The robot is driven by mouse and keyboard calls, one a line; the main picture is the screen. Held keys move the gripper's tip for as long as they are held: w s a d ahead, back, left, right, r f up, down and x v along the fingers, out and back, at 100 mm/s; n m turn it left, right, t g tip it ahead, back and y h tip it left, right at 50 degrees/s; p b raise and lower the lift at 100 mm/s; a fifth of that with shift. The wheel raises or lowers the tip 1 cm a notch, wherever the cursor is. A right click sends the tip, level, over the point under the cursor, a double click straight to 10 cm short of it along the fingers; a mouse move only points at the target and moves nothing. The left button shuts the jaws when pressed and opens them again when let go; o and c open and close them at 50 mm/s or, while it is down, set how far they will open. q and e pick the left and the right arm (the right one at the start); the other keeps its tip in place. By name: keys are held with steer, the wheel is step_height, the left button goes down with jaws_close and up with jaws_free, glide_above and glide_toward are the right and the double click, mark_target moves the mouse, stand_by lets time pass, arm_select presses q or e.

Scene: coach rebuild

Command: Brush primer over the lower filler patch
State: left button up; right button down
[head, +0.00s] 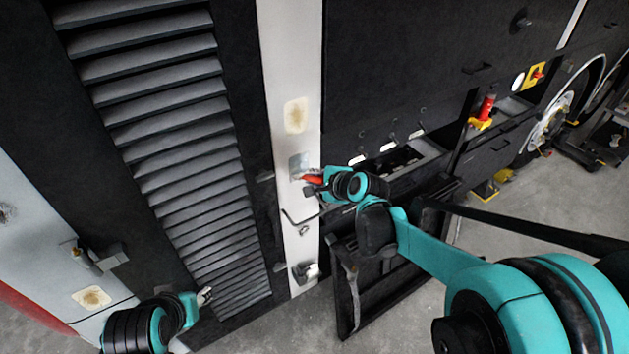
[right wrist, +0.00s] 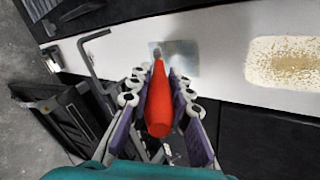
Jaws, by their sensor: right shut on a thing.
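The white pillar (head: 288,60) carries a beige, speckled upper filler patch (head: 296,115), which also shows in the right wrist view (right wrist: 292,62). Below it is the lower patch (head: 298,164), a grey rectangle with no beige clearly showing; it shows in the right wrist view too (right wrist: 180,57). My right gripper (right wrist: 158,82) is shut on the red handle of the brush (right wrist: 158,105). The brush's tip lies over the edge of the grey patch; I cannot tell whether it touches. My left gripper (head: 206,294) is low at the left, in front of the louvres, its jaws too small to read.
A bent handle (head: 301,218) and a latch block (head: 305,271) stick out of the pillar below the grey patch. A louvred black panel (head: 175,130) is on the left. A dark open flap (head: 347,290) stands below my right arm. Another beige patch (head: 91,297) is at lower left.

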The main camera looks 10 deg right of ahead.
mark_target(312, 176)
steer(key=shift+w+a, duration=0.15)
steer(key=shift+w, duration=0.25)
steer(key=shift+s+r+p, duration=0.1)
steer(key=shift+r+p, duration=1.35)
steer(key=shift+r, duration=0.65)
step_height(312, 176, down, 4)
steer(key=b, duration=0.4)
steer(key=shift+f, duration=0.15)
steer(key=shift+s+d+p, duration=0.2)
steer(key=shift+s+d, duration=0.15)
steer(key=shift+s, duration=0.55)
steer(key=shift+s+d+p, duration=0.15)
steer(key=shift+s+d, duration=0.2)
steer(key=shift+s, duration=0.6)
steer(key=shift+s+d+p, duration=0.2)
steer(key=shift+s+d, duration=0.15)
steer(key=shift+s, duration=0.55)
